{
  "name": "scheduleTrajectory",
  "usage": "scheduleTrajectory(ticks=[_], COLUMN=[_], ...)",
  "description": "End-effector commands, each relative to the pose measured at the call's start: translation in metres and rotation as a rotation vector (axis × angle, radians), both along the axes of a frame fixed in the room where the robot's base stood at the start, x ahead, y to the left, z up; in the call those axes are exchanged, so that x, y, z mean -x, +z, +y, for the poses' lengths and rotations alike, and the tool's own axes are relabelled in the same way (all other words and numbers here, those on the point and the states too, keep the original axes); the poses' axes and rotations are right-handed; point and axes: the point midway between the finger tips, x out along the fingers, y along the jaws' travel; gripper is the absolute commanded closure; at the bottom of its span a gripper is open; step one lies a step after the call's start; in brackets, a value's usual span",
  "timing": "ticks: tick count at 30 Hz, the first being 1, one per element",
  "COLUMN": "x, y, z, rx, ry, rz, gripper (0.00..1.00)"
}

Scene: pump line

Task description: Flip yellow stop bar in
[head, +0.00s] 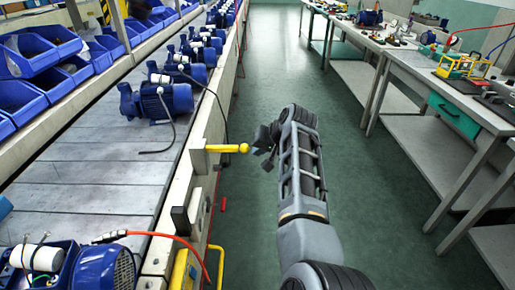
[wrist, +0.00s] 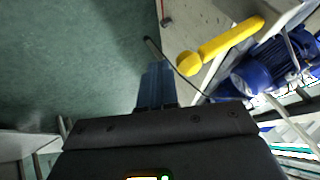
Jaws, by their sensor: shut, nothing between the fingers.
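The yellow stop bar (head: 228,148) is mounted on the conveyor's side rail in the head view. It sticks out to the right over the aisle, roughly level, with a ball knob at its free end. It also shows in the wrist view (wrist: 222,47), with the knob end nearest my fingers. My gripper (head: 264,140) is just to the right of the knob in the head view, with a small gap. In the wrist view my gripper (wrist: 156,70) has its fingers together, empty, and left of the knob, apart from it.
The conveyor (head: 92,170) carries several blue pumps (head: 158,102) on the left. Blue bins (head: 40,50) stand beyond it. A workbench (head: 440,90) with tools runs along the right. The green floor of the aisle (head: 270,60) between is clear. A red hose (head: 185,243) hangs over the rail's near end.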

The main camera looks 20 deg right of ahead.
Motion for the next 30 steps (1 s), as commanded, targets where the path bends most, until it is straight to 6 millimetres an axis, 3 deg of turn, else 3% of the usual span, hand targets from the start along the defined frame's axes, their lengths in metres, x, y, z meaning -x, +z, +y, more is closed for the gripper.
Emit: scheduleTrajectory(ticks=[15, 17, 24, 30], x=[-0.004, -0.007, -0.026, -0.035], y=[0.001, 0.001, 0.000, 0.000], z=[0.010, 0.018, 0.076, 0.104], rx=[0.001, 0.001, 0.000, 0.001], ry=[0.002, 0.002, 0.005, 0.002], rz=[0.000, 0.000, 0.000, 0.000], gripper=[1.00, 1.00, 1.00, 1.00])
